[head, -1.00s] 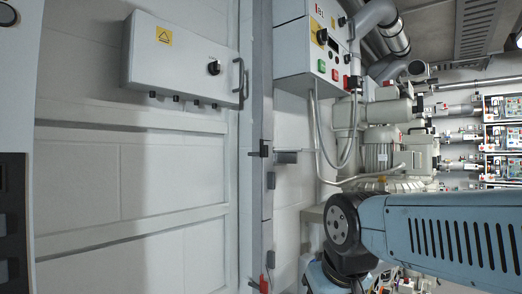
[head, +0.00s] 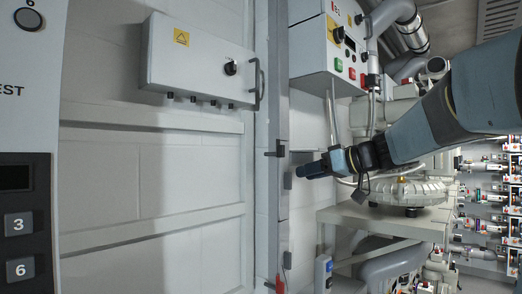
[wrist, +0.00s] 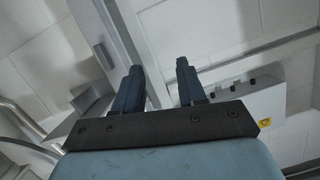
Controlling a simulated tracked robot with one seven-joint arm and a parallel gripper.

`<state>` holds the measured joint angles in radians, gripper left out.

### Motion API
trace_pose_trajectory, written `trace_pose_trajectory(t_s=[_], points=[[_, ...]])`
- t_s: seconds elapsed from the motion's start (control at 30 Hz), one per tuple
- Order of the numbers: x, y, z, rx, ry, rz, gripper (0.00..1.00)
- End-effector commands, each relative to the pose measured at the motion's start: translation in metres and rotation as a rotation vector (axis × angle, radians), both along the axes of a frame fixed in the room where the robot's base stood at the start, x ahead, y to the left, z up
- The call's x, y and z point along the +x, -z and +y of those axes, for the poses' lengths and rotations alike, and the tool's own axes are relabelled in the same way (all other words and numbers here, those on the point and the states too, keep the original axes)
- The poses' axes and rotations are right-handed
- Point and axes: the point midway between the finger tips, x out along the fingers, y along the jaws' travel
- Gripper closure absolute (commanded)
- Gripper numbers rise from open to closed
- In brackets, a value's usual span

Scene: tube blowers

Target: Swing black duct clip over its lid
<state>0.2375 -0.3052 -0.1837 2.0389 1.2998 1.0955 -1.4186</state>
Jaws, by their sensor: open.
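The black duct clip (head: 276,149) is a small dark bar on the tall grey duct (head: 272,90) in the middle of the head view, and it sticks out sideways across the duct's face. My gripper (head: 302,171) is just right of the duct in that view, a little below and right of the clip, pointing left. In the wrist view, my gripper's two fingers (wrist: 158,82) stand apart with nothing between them. The duct also shows there, running diagonally behind the fingers (wrist: 118,35). I cannot make out the black clip in the wrist view.
A grey block (head: 288,179) sits on the duct beside my fingertips. A red clip (head: 280,285) is lower down. A wall box with a yellow label (head: 200,62) is left, a control box (head: 330,50) is above right, and a blower on a stand (head: 405,190) is behind my arm.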

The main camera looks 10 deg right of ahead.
Motion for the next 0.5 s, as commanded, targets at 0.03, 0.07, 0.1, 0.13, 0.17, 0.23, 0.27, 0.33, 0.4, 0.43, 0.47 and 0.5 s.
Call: trace_pose_trajectory(t_s=[0.03, 0.07, 0.1, 0.13, 0.17, 0.23, 0.27, 0.33, 0.4, 0.43, 0.47, 0.5], points=[[0.013, -0.013, -0.013, 0.009, 0.009, -0.064, 0.60], [0.018, -0.021, -0.020, 0.011, 0.015, -0.105, 0.60], [0.025, -0.031, -0.029, 0.013, 0.022, -0.157, 0.60], [0.029, -0.037, -0.035, 0.013, 0.029, -0.191, 0.60], [0.033, -0.043, -0.040, 0.013, 0.035, -0.220, 0.60], [0.039, -0.053, -0.050, 0.010, 0.047, -0.277, 0.60], [0.041, -0.057, -0.053, 0.010, 0.050, -0.295, 0.60], [0.044, -0.062, -0.057, 0.007, 0.057, -0.324, 0.60], [0.048, -0.064, -0.058, 0.006, 0.059, -0.336, 0.60], [0.049, -0.064, -0.057, 0.006, 0.060, -0.337, 0.60], [0.051, -0.064, -0.056, 0.005, 0.060, -0.339, 0.60], [0.055, -0.064, -0.053, 0.005, 0.060, -0.339, 0.60]])
